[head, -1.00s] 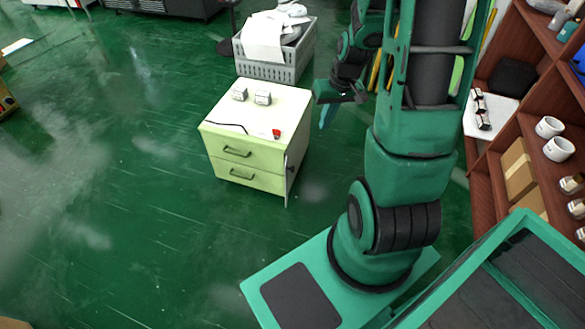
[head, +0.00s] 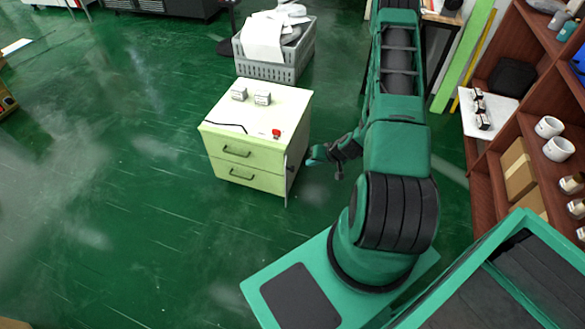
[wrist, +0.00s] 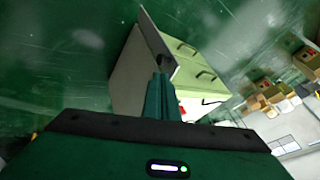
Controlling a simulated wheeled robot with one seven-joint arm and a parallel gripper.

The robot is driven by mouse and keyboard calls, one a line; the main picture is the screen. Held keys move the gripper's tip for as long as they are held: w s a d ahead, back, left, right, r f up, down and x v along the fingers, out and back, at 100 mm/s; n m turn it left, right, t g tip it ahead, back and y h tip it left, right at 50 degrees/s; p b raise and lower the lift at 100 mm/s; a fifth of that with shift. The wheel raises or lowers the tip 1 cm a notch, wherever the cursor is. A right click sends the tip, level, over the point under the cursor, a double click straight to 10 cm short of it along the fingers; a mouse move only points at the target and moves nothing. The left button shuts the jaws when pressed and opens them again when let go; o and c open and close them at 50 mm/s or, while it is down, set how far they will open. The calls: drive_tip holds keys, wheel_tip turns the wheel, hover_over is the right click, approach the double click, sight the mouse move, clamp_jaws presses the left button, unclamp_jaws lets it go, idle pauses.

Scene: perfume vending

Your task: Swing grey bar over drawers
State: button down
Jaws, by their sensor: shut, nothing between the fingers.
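A pale green cabinet with two drawers (head: 240,165) stands on the floor, both drawers shut. The grey bar (head: 289,180) stands upright at its right front edge, beside the drawer fronts and not across them. In the wrist view the bar (wrist: 154,42) is a thin grey panel sticking out from the cabinet edge, with the drawer handles (wrist: 206,75) beyond it. My gripper (head: 311,161) is shut and empty, low to the right of the cabinet. In the wrist view its fingertips (wrist: 160,83) overlap the bar's near end; I cannot tell whether they touch.
On the cabinet top are two small boxes (head: 262,99), a red item (head: 276,132) and a dark cord-like line. A grey crate (head: 268,70) with white items stands behind. Brown shelves (head: 530,130) are at the right. The floor left of the cabinet is clear.

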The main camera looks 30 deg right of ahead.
drive_tip(key=f, duration=0.1)
approach(286, 169)
wheel_tip(286, 169, down, 4)
drive_tip(key=d, duration=0.3)
drive_tip(key=shift+w+a+f, duration=0.1)
drive_tip(key=shift+w+a, duration=0.6)
drive_tip(key=shift+a, duration=0.15)
drive_tip(key=shift+w+a+f, duration=0.1)
drive_tip(key=shift+w+a, duration=0.55)
drive_tip(key=shift+a, duration=0.25)
drive_tip(key=shift+d, duration=0.15)
drive_tip(key=shift+m, duration=0.3)
